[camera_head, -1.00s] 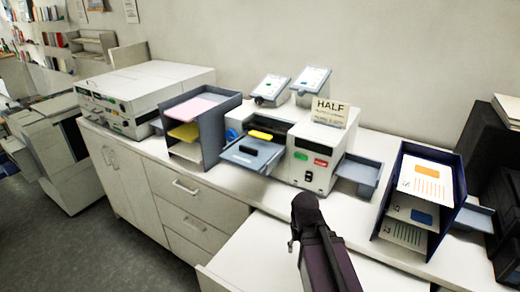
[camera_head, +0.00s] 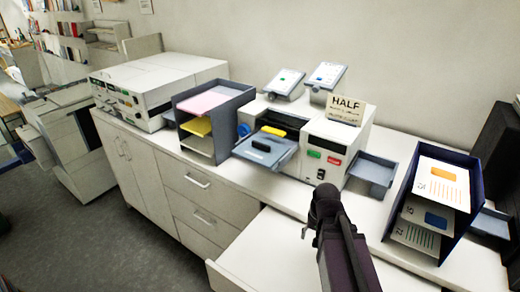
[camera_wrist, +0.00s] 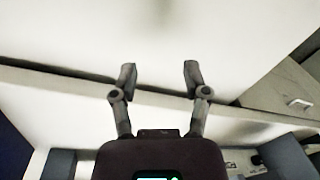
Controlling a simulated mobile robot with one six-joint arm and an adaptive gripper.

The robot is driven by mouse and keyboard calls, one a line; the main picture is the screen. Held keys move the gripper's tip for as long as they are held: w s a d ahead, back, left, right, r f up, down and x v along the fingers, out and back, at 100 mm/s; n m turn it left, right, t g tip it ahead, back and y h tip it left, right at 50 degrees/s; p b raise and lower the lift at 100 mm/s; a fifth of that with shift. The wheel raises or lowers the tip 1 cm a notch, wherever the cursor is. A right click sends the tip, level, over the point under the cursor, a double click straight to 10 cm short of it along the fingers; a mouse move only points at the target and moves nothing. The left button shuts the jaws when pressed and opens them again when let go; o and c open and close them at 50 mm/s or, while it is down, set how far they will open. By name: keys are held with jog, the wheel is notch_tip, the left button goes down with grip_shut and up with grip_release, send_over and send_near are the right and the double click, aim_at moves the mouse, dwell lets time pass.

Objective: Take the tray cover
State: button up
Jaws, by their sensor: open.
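A white machine (camera_head: 333,140) stands on the long white counter in the head view. A blue-grey tray (camera_head: 273,155) sticks out of its left front, with a black block-like piece (camera_head: 261,147) and a yellow piece (camera_head: 272,130) on or above it. I cannot tell for sure which part is the tray cover. My gripper (camera_wrist: 159,76) is open and empty in the wrist view, its two fingers apart over pale surfaces. In the head view my arm's end is in front of the machine, to the right of the tray and apart from it.
A grey paper rack (camera_head: 213,122) stands left of the machine, and a dark blue rack (camera_head: 433,200) stands to the right. A "HALF" sign (camera_head: 345,110) sits on the machine. A smaller blue-grey tray (camera_head: 372,172) projects on its right. A pale surface (camera_head: 262,262) juts out in front.

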jog(key=w+a+r+m+t+y+p, duration=0.2)
jog(key=w+a+r+m+y+p, duration=0.1)
jog(key=w+a+r+m, duration=0.25)
jog(key=m+t+y+p, duration=0.5)
jog(key=m+y+p, duration=0.2)
jog(key=m, duration=1.1)
send_near(267, 146)
notch_tip(267, 146, up, 2)
jog(key=a, duration=0.1)
jog(key=shift+w+n, duration=0.25)
jog(key=shift+w, duration=0.2)
jog(key=shift+a, duration=0.1)
jog(key=shift+b+x, duration=1.5)
jog(key=shift+x, duration=2.75)
jog(key=shift+w, duration=0.1)
